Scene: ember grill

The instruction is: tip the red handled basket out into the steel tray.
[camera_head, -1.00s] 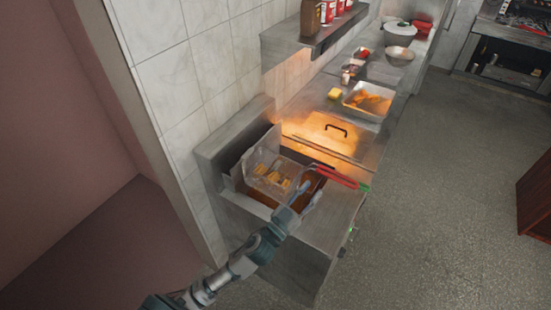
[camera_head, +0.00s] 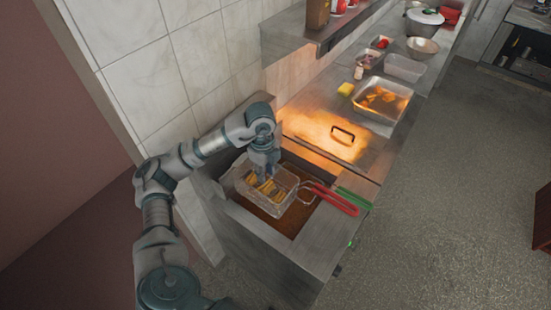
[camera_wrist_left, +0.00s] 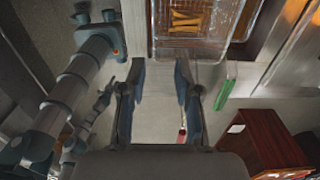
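The red handled basket (camera_head: 285,200), a wire basket with yellow strips of food, sits in the fryer well; its red handle (camera_head: 335,199) points right across the rim. The basket also shows at the top of the left wrist view (camera_wrist_left: 190,43). The steel tray (camera_head: 398,117), holding orange pieces, stands further back on the counter. My left gripper (camera_head: 263,165) is over the basket's wall-side end and covers part of it. My right gripper is not in view.
A green handle (camera_head: 354,199) lies beside the red one. A closed lid (camera_head: 318,140) with a black handle lies between fryer and tray. A yellow block (camera_head: 345,89), a clear container (camera_head: 404,68) and bowls stand behind. A shelf (camera_head: 325,35) overhangs the counter's wall side.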

